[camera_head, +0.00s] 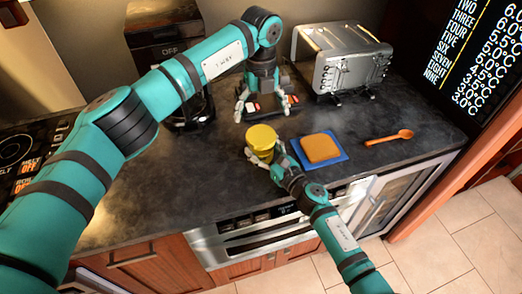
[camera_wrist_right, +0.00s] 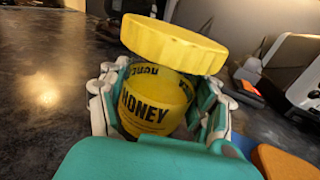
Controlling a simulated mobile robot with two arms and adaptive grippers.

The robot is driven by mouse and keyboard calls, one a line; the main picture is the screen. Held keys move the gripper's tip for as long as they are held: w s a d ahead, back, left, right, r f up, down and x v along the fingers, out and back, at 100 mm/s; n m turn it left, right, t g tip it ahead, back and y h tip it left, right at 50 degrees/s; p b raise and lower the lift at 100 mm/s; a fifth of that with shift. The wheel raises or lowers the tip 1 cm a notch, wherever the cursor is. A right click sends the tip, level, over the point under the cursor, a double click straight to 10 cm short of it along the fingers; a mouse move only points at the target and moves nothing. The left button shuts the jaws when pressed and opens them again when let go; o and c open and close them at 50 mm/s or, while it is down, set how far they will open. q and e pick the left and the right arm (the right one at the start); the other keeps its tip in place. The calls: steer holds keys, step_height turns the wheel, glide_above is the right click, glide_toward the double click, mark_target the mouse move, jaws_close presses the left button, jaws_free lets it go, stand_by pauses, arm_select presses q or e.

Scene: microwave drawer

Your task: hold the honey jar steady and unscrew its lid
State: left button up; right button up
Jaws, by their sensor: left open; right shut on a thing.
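The honey jar (camera_wrist_right: 152,104) has a yellow HONEY label and a wide yellow lid (camera_wrist_right: 172,43). In the head view, the yellow lid (camera_head: 262,137) shows near the middle of the dark counter. My right gripper (camera_head: 266,155) is shut around the jar's body from the front; its fingers flank the jar in the right wrist view (camera_wrist_right: 158,106). The lid looks tilted over the jar in that view; I cannot tell whether it is still seated. My left gripper (camera_head: 263,108) is open and empty, pointing down behind the jar and apart from the lid.
A blue board (camera_head: 341,158) with an orange-brown slice (camera_head: 320,148) lies just right of the jar. An orange spoon (camera_head: 390,137) lies farther right. A silver toaster (camera_head: 345,62) stands behind. The counter (camera_head: 200,175) left of the jar is clear.

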mark_target(261, 135)
jaws_close()
arm_select(q)
steer(key=m, duration=0.4)
steer(key=shift+m, duration=0.4)
steer(key=m, duration=3.5)
steer(key=shift+f+m, duration=0.4)
steer(key=shift+f, duration=3.6)
